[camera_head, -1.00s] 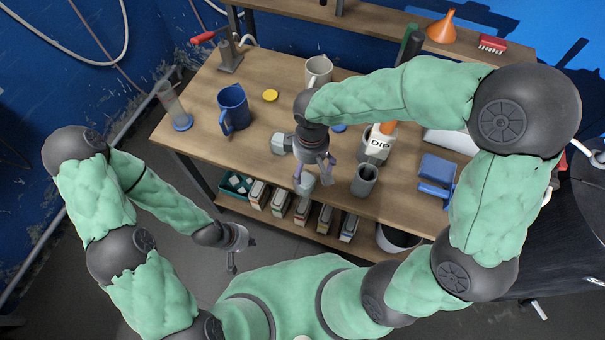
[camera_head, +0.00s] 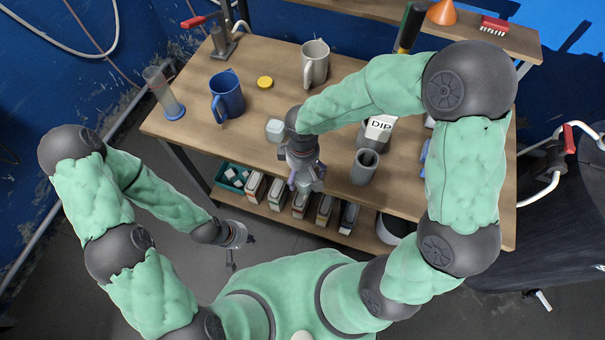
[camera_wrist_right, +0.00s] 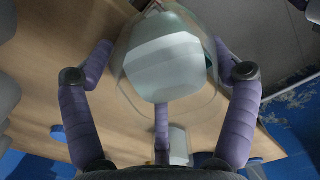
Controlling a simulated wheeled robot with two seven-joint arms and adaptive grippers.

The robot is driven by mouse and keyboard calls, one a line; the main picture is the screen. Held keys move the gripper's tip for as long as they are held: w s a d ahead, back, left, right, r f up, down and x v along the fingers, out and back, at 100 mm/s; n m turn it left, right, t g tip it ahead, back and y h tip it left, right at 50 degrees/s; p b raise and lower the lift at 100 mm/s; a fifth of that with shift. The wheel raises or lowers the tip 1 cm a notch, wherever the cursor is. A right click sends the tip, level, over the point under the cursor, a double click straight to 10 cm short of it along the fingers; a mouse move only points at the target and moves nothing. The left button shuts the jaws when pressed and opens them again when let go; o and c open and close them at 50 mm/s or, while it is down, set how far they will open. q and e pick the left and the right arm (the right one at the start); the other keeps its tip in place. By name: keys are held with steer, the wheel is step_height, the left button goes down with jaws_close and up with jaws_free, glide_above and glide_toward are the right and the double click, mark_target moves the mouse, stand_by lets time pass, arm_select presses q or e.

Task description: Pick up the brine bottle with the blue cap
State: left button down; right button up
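No bottle with a blue cap shows clearly in the head view; my right arm hides part of the table. My right gripper (camera_head: 306,188) hangs at the table's front edge. In the right wrist view its purple fingers (camera_wrist_right: 162,85) are spread around a pale, faceted block-like thing (camera_wrist_right: 165,62), with gaps beside it. A clear, rounded outline surrounds that thing; I cannot tell whether the fingers touch it. A pale squarish container (camera_head: 275,130) stands just left of the right wrist. My left gripper (camera_head: 238,248) is empty, fingers apart, low in front of the table.
A blue jug (camera_head: 227,97), beige mug (camera_head: 315,63), yellow disc (camera_head: 265,82) and glass cylinder (camera_head: 164,95) stand on the wooden table (camera_head: 185,125). A grey cup (camera_head: 364,167) and a DIP-labelled container (camera_head: 380,129) are right of the gripper. Several boxes fill the shelf below.

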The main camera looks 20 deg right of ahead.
steer(key=shift+r, duration=0.1)
steer(key=shift+w, duration=0.1)
steer(key=c, duration=1.4)
steer(key=shift+c, duration=0.5)
steer(key=shift+r, duration=0.2)
